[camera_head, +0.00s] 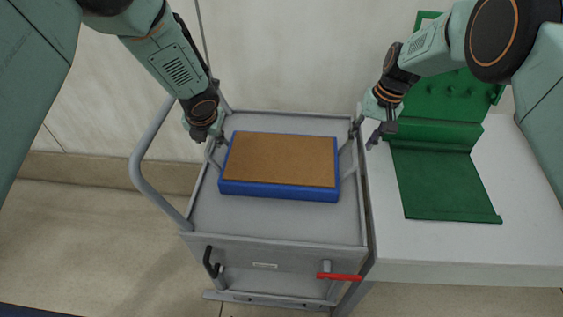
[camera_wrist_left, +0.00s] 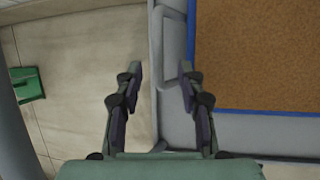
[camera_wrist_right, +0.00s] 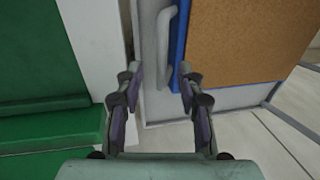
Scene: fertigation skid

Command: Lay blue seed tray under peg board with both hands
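The blue seed tray (camera_head: 262,189), filled level with brown material, lies flat on top of a grey cart. It also shows in the left wrist view (camera_wrist_left: 265,112) and the right wrist view (camera_wrist_right: 180,50). The green peg board (camera_head: 452,95) stands on the white table at the right, with a green base sheet (camera_head: 440,185) in front of it. My left gripper (camera_head: 206,138) is open and empty above the cart's left edge, left of the tray. My right gripper (camera_head: 378,138) is open and empty above the cart's right edge, between tray and peg board. Neither visibly touches the tray.
The grey cart (camera_head: 300,225) has a bent push rail (camera_head: 146,170) at its left and a red handle (camera_head: 340,277) low in front. The white table (camera_head: 460,245) adjoins the cart's right side. A pale wall stands behind.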

